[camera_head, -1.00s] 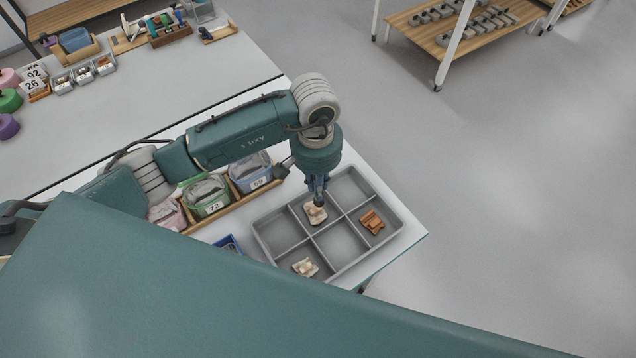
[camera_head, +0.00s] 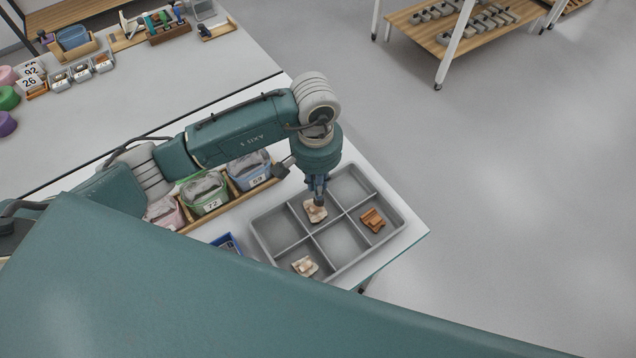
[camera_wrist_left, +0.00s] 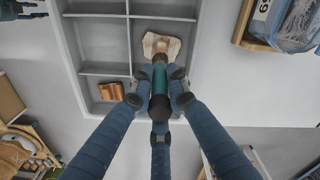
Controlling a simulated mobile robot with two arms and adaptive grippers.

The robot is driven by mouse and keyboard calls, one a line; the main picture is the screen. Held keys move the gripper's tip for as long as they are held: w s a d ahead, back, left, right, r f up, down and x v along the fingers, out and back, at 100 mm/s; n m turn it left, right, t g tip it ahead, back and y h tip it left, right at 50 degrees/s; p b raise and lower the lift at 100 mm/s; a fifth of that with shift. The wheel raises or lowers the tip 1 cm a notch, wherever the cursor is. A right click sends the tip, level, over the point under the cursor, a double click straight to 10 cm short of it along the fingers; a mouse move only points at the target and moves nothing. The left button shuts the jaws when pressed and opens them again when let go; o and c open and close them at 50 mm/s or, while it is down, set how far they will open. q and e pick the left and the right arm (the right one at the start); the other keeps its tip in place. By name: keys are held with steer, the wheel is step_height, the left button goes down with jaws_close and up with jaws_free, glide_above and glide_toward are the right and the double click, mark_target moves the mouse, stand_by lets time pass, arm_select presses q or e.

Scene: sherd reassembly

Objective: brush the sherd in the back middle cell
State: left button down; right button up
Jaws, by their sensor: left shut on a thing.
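The grey divided tray (camera_head: 313,238) lies on the white table. A pale beige and brown sherd (camera_head: 317,214) lies in its back middle cell; it also shows in the left wrist view (camera_wrist_left: 167,44). My left gripper (camera_head: 318,192) is right above that cell, pointing down. In the left wrist view its fingers (camera_wrist_left: 159,100) are shut around a dark green handle (camera_wrist_left: 159,79), whose far end reaches the sherd.
An orange-brown sherd (camera_head: 373,221) lies in the right cell and a pale sherd (camera_head: 305,267) in the near cell. Left of the tray stand a green bin (camera_head: 207,203), a blue bin (camera_head: 262,178) and a small blue box (camera_head: 226,243).

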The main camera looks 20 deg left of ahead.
arm_select(q)
steer(key=shift+f+b, duration=0.45)
steer(key=shift+s, duration=0.1)
